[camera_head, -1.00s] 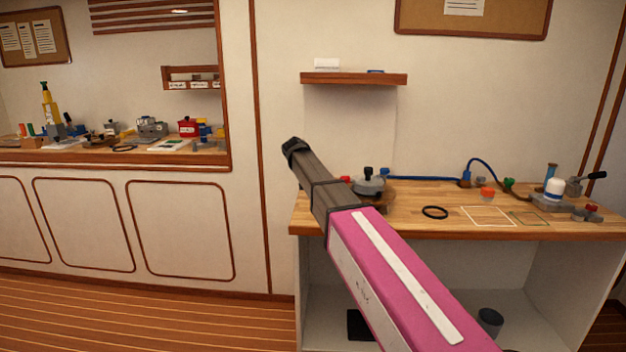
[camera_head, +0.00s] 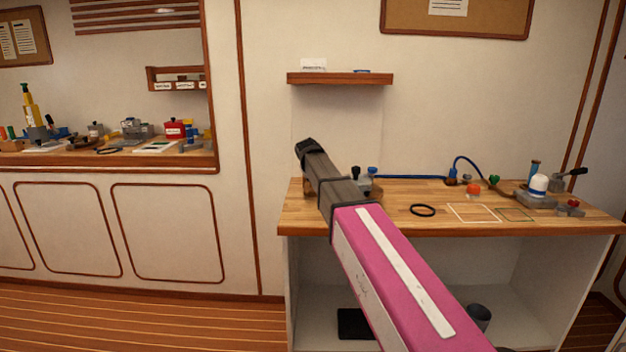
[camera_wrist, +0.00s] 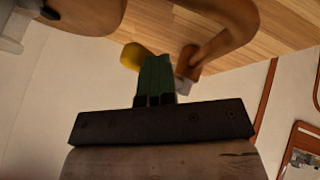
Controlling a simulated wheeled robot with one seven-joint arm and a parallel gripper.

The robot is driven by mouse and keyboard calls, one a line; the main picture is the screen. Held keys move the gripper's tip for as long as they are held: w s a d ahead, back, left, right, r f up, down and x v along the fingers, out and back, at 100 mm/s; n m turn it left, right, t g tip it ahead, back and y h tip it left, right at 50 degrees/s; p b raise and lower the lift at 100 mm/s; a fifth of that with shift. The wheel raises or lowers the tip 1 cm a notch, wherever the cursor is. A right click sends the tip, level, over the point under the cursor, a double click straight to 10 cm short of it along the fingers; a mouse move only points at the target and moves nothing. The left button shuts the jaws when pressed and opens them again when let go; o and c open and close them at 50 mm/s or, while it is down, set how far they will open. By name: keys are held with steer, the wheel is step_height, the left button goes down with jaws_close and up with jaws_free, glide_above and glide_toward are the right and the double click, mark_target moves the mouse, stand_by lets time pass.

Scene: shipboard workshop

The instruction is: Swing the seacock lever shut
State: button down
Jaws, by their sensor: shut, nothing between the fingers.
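My gripper (camera_wrist: 155,78) shows in the wrist view with its dark green fingers shut together and empty. A brown, bronze-like fitting with a curved arm (camera_wrist: 222,42) lies just beyond the fingertips, to the right; it looks like the seacock and its lever, but I cannot be sure. A rounded yellow end (camera_wrist: 130,56) is close to the left of the fingertips. I cannot tell whether the fingers touch either. In the head view my own arm hides the gripper and most of the fitting at the bench's left end.
The wooden workbench (camera_head: 400,218) carries a black ring (camera_head: 422,210), a blue hose (camera_head: 415,177), an orange item (camera_head: 473,190) and a grey device with a black-handled lever (camera_head: 570,173) at right. A shelf (camera_head: 340,78) hangs above the left end. The bench's front middle is mostly clear.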

steer(key=shift+w+d, duration=0.25)
steer(key=shift+d, duration=0.3)
steer(key=shift+s, duration=0.1)
